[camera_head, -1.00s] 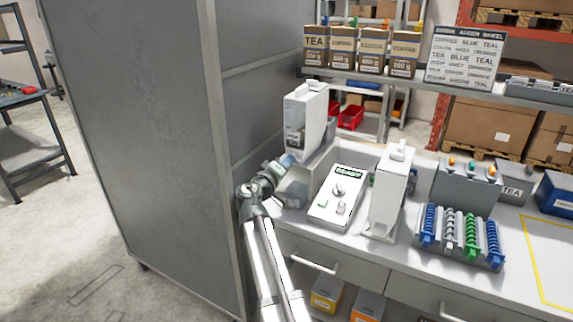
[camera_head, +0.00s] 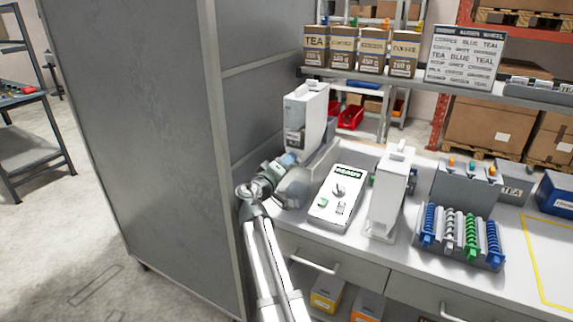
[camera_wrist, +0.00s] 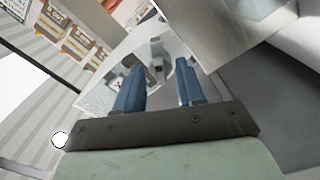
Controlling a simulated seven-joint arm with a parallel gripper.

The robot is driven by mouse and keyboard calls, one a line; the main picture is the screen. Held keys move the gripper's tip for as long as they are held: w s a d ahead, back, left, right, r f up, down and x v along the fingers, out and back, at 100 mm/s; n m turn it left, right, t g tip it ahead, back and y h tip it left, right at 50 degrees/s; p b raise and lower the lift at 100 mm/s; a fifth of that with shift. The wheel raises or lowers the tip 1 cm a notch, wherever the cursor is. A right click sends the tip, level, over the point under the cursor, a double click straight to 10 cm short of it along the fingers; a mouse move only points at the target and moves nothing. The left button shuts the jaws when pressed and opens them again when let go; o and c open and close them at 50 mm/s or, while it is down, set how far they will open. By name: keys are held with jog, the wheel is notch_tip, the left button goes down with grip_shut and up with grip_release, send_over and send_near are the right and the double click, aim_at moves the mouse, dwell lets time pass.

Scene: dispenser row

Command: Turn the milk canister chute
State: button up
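Two tall white canisters stand on the counter: one at the back left (camera_head: 305,115) beside the cabinet, one in the middle (camera_head: 390,190). I cannot read which is the milk one. My gripper (camera_head: 288,160) is low in front of the left canister, and my wrist hides part of its base. In the wrist view my two blue fingers (camera_wrist: 158,88) stand apart, with a gap between them. A small grey-white fitting (camera_wrist: 157,62) shows beyond the gap; I cannot tell whether it is the chute or whether a finger touches it.
A white panel (camera_head: 336,198) with a READY display, knob and green button lies between the canisters. A tall grey cabinet (camera_head: 130,120) closes off the left. A rack of coloured coils (camera_head: 462,238) stands to the right. A shelf (camera_head: 440,86) with bags runs above.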

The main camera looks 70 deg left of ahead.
jog(key=v, duration=1.3)
jog(key=shift+s+d, duration=0.25)
